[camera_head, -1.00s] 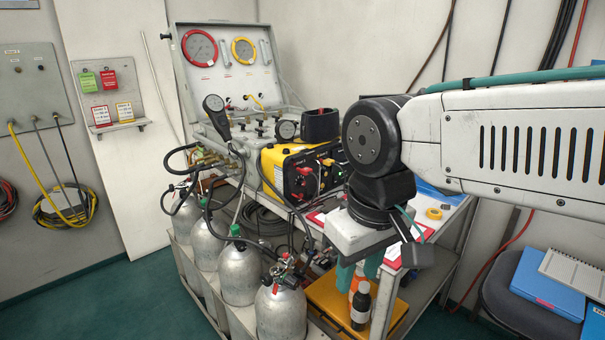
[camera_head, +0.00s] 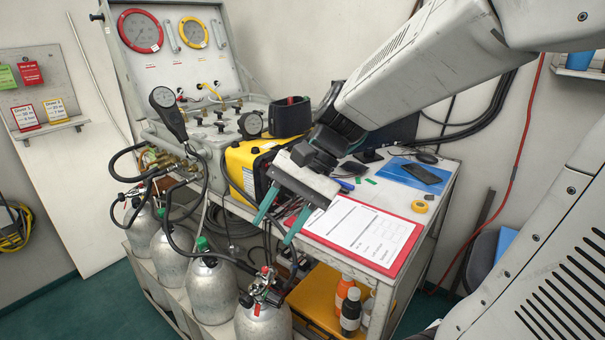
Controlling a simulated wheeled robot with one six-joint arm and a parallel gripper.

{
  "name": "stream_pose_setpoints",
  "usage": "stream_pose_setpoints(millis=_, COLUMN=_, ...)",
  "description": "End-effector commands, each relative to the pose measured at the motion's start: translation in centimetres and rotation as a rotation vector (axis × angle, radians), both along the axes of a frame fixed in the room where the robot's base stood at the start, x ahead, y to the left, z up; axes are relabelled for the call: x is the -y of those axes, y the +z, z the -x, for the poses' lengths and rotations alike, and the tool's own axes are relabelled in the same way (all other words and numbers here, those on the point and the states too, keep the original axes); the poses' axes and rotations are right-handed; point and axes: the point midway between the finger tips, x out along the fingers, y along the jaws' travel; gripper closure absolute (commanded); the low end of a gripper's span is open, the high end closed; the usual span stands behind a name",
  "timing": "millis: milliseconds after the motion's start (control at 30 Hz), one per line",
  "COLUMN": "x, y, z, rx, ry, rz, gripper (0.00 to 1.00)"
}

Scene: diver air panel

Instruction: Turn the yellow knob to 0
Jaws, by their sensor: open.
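The yellow box (camera_head: 246,163) stands on the cart beside the open grey panel case. Its front face, which showed red knobs and a small yellowish part earlier, is now mostly hidden behind my gripper. I cannot make out a yellow knob or its setting. My gripper (camera_head: 273,234) is open and empty, in front of the box, with its two teal fingers pointing down and toward the lower left. I cannot tell whether it touches anything. The open case (camera_head: 212,78) holds a red-rimmed gauge (camera_head: 141,31) and a yellow-rimmed gauge (camera_head: 193,33).
A clipboard (camera_head: 362,232) with a white sheet lies on the cart top right of the gripper. A yellow tape roll (camera_head: 419,206) and a blue folder (camera_head: 404,174) lie behind it. Black hoses and silver cylinders (camera_head: 208,286) crowd the left. Bottles (camera_head: 350,312) stand below.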

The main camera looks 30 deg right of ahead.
Motion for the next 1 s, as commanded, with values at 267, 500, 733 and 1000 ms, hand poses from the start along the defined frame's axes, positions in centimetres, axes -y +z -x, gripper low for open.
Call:
stream_pose_setpoints(millis=267, x=5.0, y=-2.0, z=-13.4, rx=-0.245, ry=-0.579, rz=-0.514, gripper=0.56)
stream_pose_setpoints(millis=500, x=16.5, y=-7.0, z=-23.0, rx=-0.388, ry=-1.071, rz=-0.963, gripper=0.56)
stream_pose_setpoints(millis=733, x=26.6, y=-12.5, z=-26.2, rx=-0.434, ry=-1.383, rz=-1.267, gripper=0.56)
stream_pose_setpoints(millis=1000, x=29.9, y=-14.6, z=-27.4, rx=-0.438, ry=-1.485, rz=-1.373, gripper=0.56)
